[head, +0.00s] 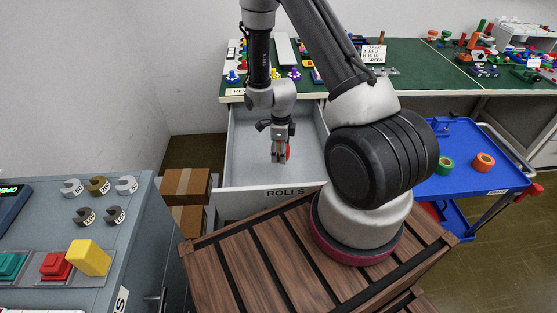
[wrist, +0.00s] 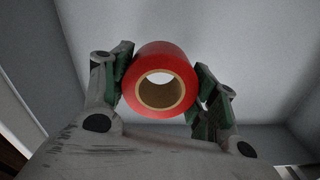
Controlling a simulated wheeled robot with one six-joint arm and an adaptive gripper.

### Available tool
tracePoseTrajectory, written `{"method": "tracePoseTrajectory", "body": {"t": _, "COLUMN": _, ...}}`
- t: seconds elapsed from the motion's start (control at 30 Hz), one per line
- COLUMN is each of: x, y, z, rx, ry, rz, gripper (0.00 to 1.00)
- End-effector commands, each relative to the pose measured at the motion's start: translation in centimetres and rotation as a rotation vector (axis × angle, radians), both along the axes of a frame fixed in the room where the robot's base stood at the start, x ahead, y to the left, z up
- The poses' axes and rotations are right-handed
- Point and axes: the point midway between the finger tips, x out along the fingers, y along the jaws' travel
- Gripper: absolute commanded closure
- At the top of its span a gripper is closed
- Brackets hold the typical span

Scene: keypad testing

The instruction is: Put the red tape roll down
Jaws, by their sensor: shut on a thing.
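The red tape roll (wrist: 181,75) is held between the two fingers of my gripper (wrist: 168,92) in the wrist view, its round face and tan core toward the camera. In the head view my gripper (head: 281,155) points down inside the open drawer labelled ROLLS (head: 240,170), and a red edge of the roll (head: 287,152) shows beside the fingers. The drawer is otherwise bare grey in the part I see. I cannot tell whether the roll touches the drawer floor.
The green-topped bench (head: 425,65) stands behind the drawer. Cardboard boxes (head: 186,185) stand left of the drawer. A grey console (head: 60,225) is at the left.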

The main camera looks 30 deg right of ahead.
Motion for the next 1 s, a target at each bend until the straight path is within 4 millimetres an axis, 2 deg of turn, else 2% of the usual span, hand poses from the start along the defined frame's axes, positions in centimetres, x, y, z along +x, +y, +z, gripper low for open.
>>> {"method": "tracePoseTrajectory", "body": {"t": 0.03, "x": -0.2, "y": 0.0, "z": -1.2, "rx": 0.0, "ry": 0.005, "rz": -0.007, "gripper": 0.67}}
{"method": "tracePoseTrajectory", "body": {"t": 0.13, "x": -0.2, "y": 0.0, "z": -3.1, "rx": -0.002, "ry": 0.005, "rz": -0.004, "gripper": 0.67}}
{"method": "tracePoseTrajectory", "body": {"t": 0.33, "x": -0.2, "y": 0.0, "z": -5.3, "rx": -0.002, "ry": 0.004, "rz": -0.003, "gripper": 0.67}}
{"method": "tracePoseTrajectory", "body": {"t": 0.53, "x": -0.1, "y": 0.0, "z": -8.4, "rx": 0.0, "ry": 0.003, "rz": -0.002, "gripper": 0.67}}
{"method": "tracePoseTrajectory", "body": {"t": 0.97, "x": 0.0, "y": 0.0, "z": -9.2, "rx": 0.0, "ry": 0.001, "rz": -0.002, "gripper": 0.67}}
{"method": "tracePoseTrajectory", "body": {"t": 1.0, "x": 0.0, "y": 0.0, "z": -9.1, "rx": 0.0, "ry": 0.001, "rz": -0.002, "gripper": 0.36}}
